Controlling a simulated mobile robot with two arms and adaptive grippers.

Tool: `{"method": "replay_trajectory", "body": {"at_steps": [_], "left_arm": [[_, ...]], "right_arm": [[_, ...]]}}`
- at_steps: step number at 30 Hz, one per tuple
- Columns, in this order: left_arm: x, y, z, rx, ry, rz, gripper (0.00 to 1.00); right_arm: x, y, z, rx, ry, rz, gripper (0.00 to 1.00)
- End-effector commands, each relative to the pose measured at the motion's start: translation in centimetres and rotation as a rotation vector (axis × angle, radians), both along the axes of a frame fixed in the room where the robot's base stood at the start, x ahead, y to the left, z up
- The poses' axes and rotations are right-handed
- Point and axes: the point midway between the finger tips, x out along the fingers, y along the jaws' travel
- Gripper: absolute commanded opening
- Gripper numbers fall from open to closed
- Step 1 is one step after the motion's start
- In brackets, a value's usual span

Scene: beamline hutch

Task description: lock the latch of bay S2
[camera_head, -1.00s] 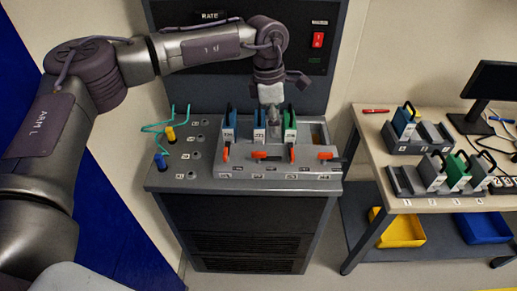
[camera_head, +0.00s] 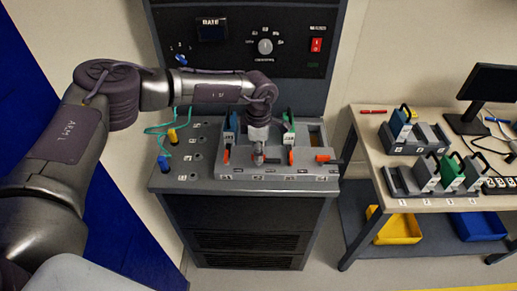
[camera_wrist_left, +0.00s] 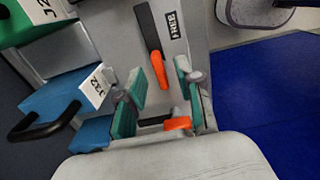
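My left gripper (camera_head: 259,159) is lowered at the front of bay S2 and hides that bay's latch in the head view. In the left wrist view its teal-padded fingers (camera_wrist_left: 161,80) are open, one on either side of the orange tip of the S2 latch (camera_wrist_left: 160,72). Whether the pads touch it I cannot tell. The latch's black bar lies along the panel beside a FREE label (camera_wrist_left: 173,25). A blue module (camera_wrist_left: 50,98) sits in the bay. My right gripper is not in view.
Neighbouring orange latches stand close by: S1 (camera_head: 226,156) and S3 (camera_head: 291,157) turned front to back, S4 (camera_head: 325,159) crosswise. A green module (camera_head: 289,126) is right of my gripper. Yellow (camera_head: 172,135) and blue plugs (camera_head: 163,162) are at left. A side table (camera_head: 366,148) holds more modules.

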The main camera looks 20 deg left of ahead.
Motion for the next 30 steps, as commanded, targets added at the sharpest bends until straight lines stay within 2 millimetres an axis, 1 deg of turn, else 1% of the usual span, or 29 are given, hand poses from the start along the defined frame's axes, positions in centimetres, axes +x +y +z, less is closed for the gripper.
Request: {"method": "replay_trajectory", "body": {"at_steps": [4,11,15,17,18,30], "left_arm": [[0.02,-0.03,-0.55,0.0,-0.001,-0.001,0.35],[0.01,-0.03,-0.61,0.0,-0.001,-0.001,0.35],[0.01,-0.04,-0.59,0.0,-0.001,-0.001,0.12],[0.01,-0.03,-0.59,0.0,-0.001,-0.001,0.02],[0.01,-0.03,-0.59,0.0,-0.001,-0.001,0.0],[0.03,0.0,-0.64,0.0,-0.002,0.029,0.0]], "right_arm": [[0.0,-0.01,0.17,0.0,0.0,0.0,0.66],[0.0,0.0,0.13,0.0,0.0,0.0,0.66],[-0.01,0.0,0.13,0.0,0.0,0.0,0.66],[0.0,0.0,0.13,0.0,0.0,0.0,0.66],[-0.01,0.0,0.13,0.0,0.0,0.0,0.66],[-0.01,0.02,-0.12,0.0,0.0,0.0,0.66]]}}
